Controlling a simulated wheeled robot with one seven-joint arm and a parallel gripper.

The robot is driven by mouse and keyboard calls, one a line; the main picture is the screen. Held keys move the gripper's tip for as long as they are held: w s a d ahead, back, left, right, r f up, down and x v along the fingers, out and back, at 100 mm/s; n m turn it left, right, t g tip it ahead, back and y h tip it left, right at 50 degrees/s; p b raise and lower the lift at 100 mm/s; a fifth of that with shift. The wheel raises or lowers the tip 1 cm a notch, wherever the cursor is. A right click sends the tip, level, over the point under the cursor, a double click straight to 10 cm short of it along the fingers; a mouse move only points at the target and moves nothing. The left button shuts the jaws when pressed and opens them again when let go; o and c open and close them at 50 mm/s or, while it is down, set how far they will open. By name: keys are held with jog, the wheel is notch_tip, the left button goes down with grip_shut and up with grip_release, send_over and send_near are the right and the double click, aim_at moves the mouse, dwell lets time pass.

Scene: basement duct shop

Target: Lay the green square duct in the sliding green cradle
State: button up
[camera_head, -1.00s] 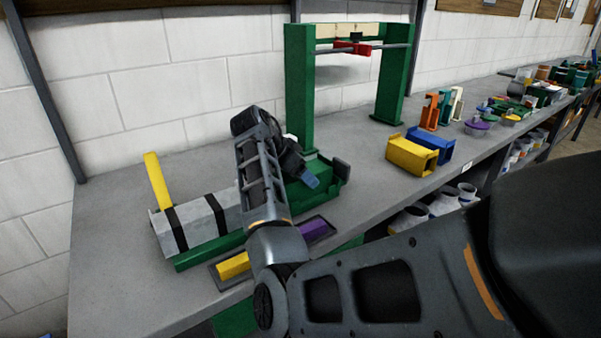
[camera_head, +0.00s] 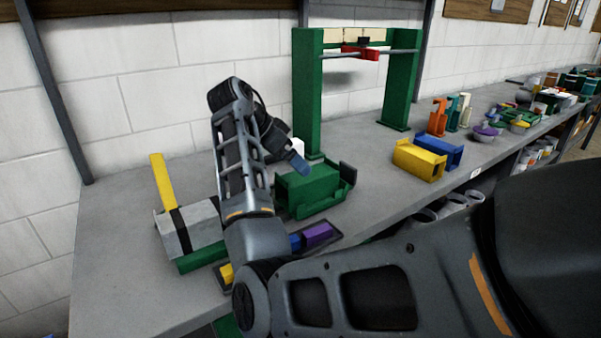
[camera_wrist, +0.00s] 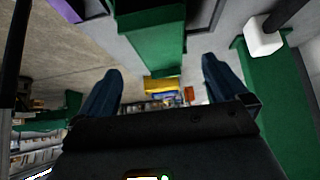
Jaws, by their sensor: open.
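The green square duct (camera_head: 303,187) lies in the green cradle (camera_head: 322,208) on the bench, its side and top showing above the cradle's low wall. The cradle has a dark upright plate at its right end. My gripper (camera_head: 299,164) is just above and behind the duct, with one bluish finger visible in the head view. In the wrist view my gripper (camera_wrist: 161,66) has its fingers spread with nothing between them. A green body (camera_wrist: 150,38), which looks like the duct and cradle, is beyond the fingertips.
A tall green frame (camera_head: 307,95) with a red clamp stands just behind. A tray (camera_head: 327,241) with coloured bars lies in front. Yellow duct (camera_head: 418,160) and blue duct (camera_head: 452,152) stand to the right.

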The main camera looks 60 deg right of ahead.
jog(key=shift+v, duration=1.85)
